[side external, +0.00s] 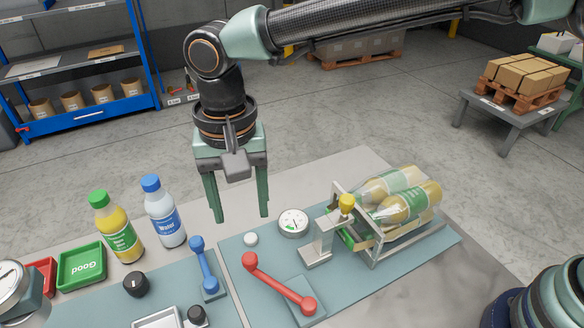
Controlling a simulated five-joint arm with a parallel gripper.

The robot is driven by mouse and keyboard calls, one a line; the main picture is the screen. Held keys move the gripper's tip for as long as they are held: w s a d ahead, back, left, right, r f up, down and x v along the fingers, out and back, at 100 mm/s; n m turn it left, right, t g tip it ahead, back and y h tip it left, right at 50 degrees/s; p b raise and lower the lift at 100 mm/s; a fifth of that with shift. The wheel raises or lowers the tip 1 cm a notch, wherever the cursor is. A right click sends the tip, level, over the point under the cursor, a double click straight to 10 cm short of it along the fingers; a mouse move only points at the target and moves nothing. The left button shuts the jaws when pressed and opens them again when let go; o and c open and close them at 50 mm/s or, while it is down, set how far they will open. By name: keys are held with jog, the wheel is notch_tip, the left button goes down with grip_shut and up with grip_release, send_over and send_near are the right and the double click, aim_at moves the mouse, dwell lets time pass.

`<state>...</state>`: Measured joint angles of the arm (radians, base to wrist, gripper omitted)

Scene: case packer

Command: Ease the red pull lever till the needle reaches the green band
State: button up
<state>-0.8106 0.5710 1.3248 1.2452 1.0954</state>
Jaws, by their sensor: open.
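The red pull lever (279,284) lies slanted on the blue-grey panel, with a round red knob at its upper left end and its other end on a small square base at the lower right. The white round gauge (293,223) sits behind it on the same panel. Its face has a small green band and a thin needle, too small to tell exactly where the needle points. My gripper (240,216) hangs pointing down above the panel's back edge, its two green fingers apart and empty. It is behind and above the lever, touching nothing I can see.
A blue lever (203,265) and a black knob (135,284) are to the left. Two upright bottles (164,212) and a green tray (82,266) are at the left.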

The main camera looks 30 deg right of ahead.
aim_at(250, 257)
notch_tip(250, 257, down, 12)
jog(key=n, duration=1.8)
jog(key=shift+f, duration=0.1)
grip_shut()
dwell(1.0)
